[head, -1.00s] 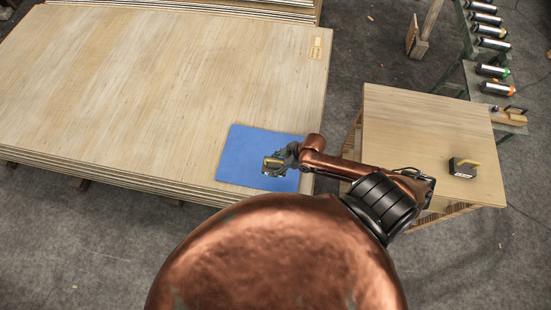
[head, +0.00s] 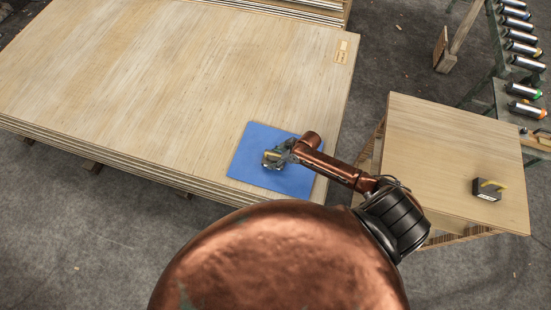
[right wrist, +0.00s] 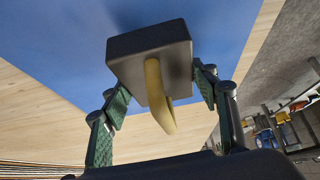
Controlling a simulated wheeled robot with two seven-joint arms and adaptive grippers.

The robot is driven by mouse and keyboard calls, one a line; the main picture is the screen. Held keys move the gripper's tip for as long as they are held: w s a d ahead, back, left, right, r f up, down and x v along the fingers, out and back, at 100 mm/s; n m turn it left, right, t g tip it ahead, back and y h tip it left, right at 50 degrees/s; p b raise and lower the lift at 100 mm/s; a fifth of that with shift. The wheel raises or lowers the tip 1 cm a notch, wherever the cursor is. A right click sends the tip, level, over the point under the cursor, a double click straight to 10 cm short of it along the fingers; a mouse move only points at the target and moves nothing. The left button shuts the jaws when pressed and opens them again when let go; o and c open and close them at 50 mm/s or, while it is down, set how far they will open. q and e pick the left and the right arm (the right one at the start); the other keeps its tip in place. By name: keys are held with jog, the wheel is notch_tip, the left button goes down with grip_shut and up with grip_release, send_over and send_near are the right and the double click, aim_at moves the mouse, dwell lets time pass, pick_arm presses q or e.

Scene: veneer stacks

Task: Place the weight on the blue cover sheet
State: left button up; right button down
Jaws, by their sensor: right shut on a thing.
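The blue cover sheet (head: 293,182) lies flat near the front right corner of the large veneer stack (head: 170,80). My right gripper (head: 278,157) is over the sheet's middle, shut on a dark block weight (right wrist: 127,52) with a yellow handle (right wrist: 158,95). In the right wrist view the fingers (right wrist: 160,88) sit on both sides of the block, with the blue sheet (right wrist: 60,35) behind it. I cannot tell whether the block touches the sheet. In the head view the gripper partly hides the weight. My left gripper is not in view.
A green-framed rack with several cylinders (head: 523,90) is at far right. Grey floor separates the stacks. A paper label (head: 342,51) lies on the large stack.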

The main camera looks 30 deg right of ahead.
jog(key=shift+f, duration=1)
jog(key=shift+f, duration=0.1)
jog(key=c, duration=0.7)
grip_release()
jog(key=shift+s+f, duration=0.1)
jog(key=shift+s, duration=0.1)
jog(key=shift+c, duration=0.2)
jog(key=p+v, duration=0.2)
jog(key=v, duration=1)
